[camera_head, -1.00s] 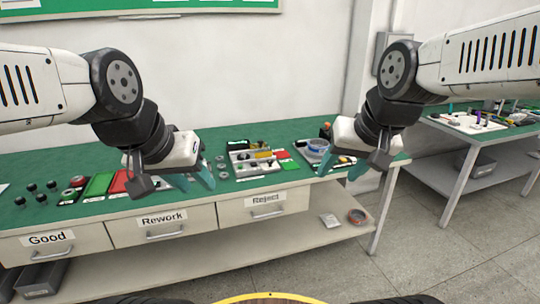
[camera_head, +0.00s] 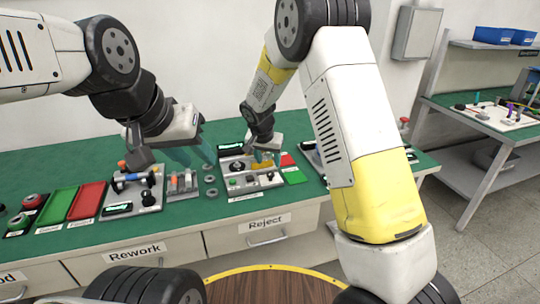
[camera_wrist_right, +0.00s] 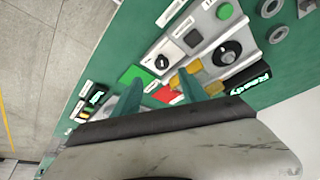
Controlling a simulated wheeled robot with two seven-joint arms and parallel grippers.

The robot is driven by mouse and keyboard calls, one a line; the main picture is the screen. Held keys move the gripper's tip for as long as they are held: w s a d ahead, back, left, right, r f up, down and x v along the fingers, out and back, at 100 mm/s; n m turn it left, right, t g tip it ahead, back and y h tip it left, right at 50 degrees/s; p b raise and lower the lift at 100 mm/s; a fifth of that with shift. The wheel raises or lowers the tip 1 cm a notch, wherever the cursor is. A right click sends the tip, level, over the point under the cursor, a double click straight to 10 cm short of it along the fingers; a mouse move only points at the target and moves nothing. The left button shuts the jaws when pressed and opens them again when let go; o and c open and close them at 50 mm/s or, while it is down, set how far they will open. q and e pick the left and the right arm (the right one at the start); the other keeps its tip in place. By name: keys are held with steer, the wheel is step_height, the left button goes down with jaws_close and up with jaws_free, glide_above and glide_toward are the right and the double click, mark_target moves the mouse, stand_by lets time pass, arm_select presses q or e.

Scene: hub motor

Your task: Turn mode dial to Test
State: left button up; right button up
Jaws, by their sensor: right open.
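The test fixture (camera_head: 238,187) is a light grey panel on the green bench, below my right gripper. The black round dial (camera_wrist_right: 226,53) sits on its panel in the right wrist view, near a lit "Ready" display (camera_wrist_right: 252,79). I cannot read the dial's labels or setting. My right gripper (camera_head: 264,159) is over the fixture's back right part. In the wrist view its teal fingers (camera_wrist_right: 160,88) are apart and empty, away from the dial. My left gripper (camera_head: 195,158) hangs open and empty above the bench, left of the fixture.
The panel also bears a green button (camera_wrist_right: 225,11), a small black knob (camera_wrist_right: 193,38) and yellow parts (camera_wrist_right: 184,80). Green (camera_head: 293,176) and red (camera_head: 287,160) pads lie right of it. Grey rings (camera_head: 210,180) and another fixture (camera_head: 135,190) stand left.

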mark_target(270, 173)
steer(key=x, duration=0.8)
steer(key=shift+w+a+f, duration=0.15)
steer(key=shift+w+f, duration=0.05)
steer(key=shift+w, duration=0.05)
jaws_close()
